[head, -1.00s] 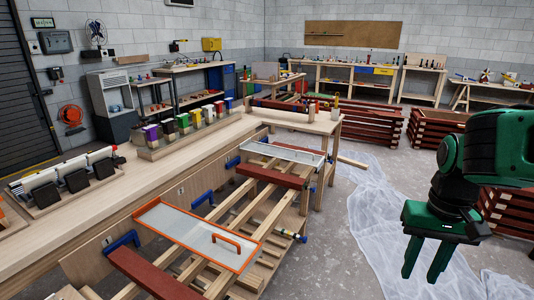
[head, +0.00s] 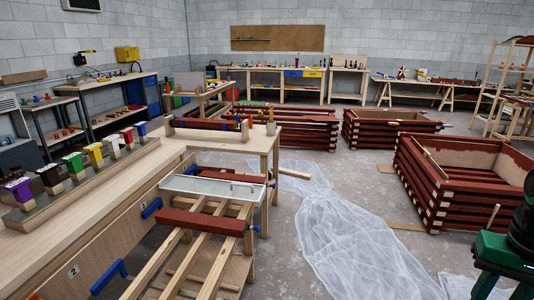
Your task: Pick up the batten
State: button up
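Several battens are in view, and I cannot tell which one the task means. A dark red batten (head: 202,222) lies across pale bare battens (head: 188,262) on the low rack in front of the bench. Another dark red batten (head: 207,124) rests in a wooden holder at the far end of the bench. My gripper (head: 503,288) is green and hangs at the lower right edge, far right of the rack. Its fingers stand apart with nothing seen between them. Their tips are cut off by the frame.
A grey tray (head: 210,187) spans the rack's far end. Crumpled clear sheeting (head: 350,240) covers the floor between rack and gripper. Red slatted crates (head: 425,190) stand at right.

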aim_at(259, 180)
jog(key=z, duration=0.6)
jog(key=i, duration=1.05)
jog(key=z, duration=0.4)
jog(key=i, duration=1.25)
jog(key=u, duration=0.8)
jog(key=i, duration=1.25)
jog(key=u, duration=0.7)
